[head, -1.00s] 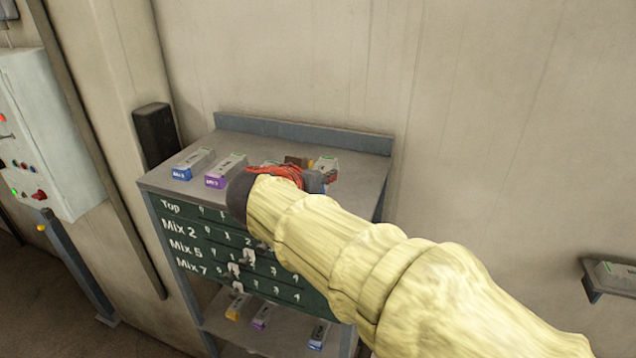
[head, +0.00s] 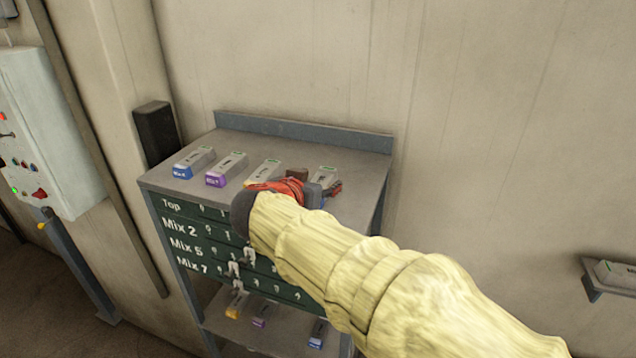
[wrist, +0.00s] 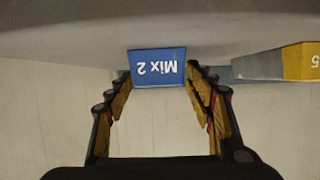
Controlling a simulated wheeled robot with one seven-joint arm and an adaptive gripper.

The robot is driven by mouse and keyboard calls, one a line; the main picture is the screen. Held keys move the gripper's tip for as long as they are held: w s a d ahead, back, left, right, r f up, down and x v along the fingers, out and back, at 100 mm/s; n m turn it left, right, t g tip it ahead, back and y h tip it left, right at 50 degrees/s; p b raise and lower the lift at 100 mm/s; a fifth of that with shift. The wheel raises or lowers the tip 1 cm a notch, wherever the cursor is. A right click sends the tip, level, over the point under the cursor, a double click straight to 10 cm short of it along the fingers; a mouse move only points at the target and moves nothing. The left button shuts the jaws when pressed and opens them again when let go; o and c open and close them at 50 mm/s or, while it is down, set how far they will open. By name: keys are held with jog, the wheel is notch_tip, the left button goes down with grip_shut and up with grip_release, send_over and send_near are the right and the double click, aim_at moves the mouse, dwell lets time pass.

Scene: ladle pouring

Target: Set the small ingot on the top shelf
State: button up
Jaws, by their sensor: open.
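A grey ingot (head: 324,177) with a blue end lies at the right of the row on the top shelf (head: 358,168). In the wrist view its blue end face (wrist: 157,67), marked "Mix 2", shows upside down between the fingertips. My gripper (head: 322,192) is open at the shelf's front, with its fingers at the near end of this ingot. In the wrist view my gripper (wrist: 160,78) has a finger on each side of the blue face; I cannot tell whether they touch it. My gripper partly hides the ingot's front in the head view.
Ingots with blue (head: 194,163), purple (head: 227,169) and yellow (head: 263,172) ends lie to the left on the same shelf. A green board (head: 205,244) with pegs hangs below. The lower shelf (head: 283,342) holds several ingots. A raised lip (head: 300,135) bounds the back.

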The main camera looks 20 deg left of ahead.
jog(key=shift+r, duration=0.1)
jog(key=shift+s+a+r, duration=0.1)
jog(key=shift+s, duration=0.2)
jog(key=b+v, duration=0.1)
jog(key=v, duration=1)
jog(key=shift+s, duration=0.2)
jog(key=w+d+r+n+t+y, duration=0.1)
jog(key=w+d+r+y, duration=0.1)
jog(key=d+r+y, duration=0.25)
jog(key=w+d+r+n+t+y, duration=0.1)
jog(key=w+d+r+n+y, duration=0.15)
jog(key=d+r, duration=0.3)
jog(key=s+d+f+m+g+h, duration=0.1)
jog(key=s+d+f+g+h, duration=0.2)
jog(key=s+d+f, duration=0.9)
jog(key=s+d+f+m+g+h, duration=0.1)
jog(key=s+d+f+g+h, duration=0.2)
jog(key=s+d+f, duration=0.9)
jog(key=d+f+g, duration=0.3)
jog(key=shift+d+f+g, duration=0.4)
